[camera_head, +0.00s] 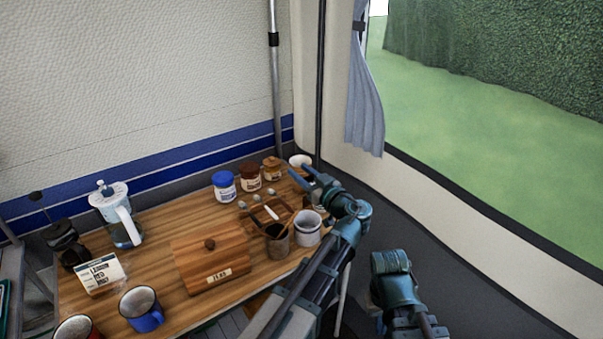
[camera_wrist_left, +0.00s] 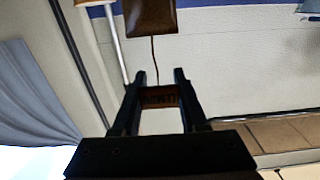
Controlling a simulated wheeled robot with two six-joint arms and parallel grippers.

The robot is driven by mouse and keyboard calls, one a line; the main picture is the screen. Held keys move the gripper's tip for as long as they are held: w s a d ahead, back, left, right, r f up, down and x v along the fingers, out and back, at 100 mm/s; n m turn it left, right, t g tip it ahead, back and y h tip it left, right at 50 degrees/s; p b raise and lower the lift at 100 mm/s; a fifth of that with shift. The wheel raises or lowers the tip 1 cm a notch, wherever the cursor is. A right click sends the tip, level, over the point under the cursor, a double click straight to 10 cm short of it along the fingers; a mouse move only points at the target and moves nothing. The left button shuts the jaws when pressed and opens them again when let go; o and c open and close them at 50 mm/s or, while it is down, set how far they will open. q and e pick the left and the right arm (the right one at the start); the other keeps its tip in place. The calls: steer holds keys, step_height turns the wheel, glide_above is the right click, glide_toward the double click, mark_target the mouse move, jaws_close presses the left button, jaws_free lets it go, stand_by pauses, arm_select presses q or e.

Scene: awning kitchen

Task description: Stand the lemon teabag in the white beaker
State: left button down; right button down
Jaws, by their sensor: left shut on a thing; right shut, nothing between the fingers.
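My left gripper (camera_head: 312,176) is above the table's far right corner, beyond the beaker. In the left wrist view my left gripper (camera_wrist_left: 160,92) is shut on a small brown tag (camera_wrist_left: 160,98) whose lettering is hard to read. A thin string runs from it to a dark brown teabag (camera_wrist_left: 150,16), clear of the fingers. I cannot make out the teabag in the head view. Part of my right arm shows at lower right; its fingers are out of view.
A brown pot with sticks (camera_head: 277,241) stands close beside the beaker. A white dish (camera_head: 299,160) is at the far corner.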

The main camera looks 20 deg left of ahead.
arm_select(q)
step_height(320, 180, down, 10)
steer(key=b, duration=0.9)
steer(key=shift+r, duration=0.25)
steer(key=shift+c, duration=1.8)
jaws_free()
steer(key=shift+r, duration=0.15)
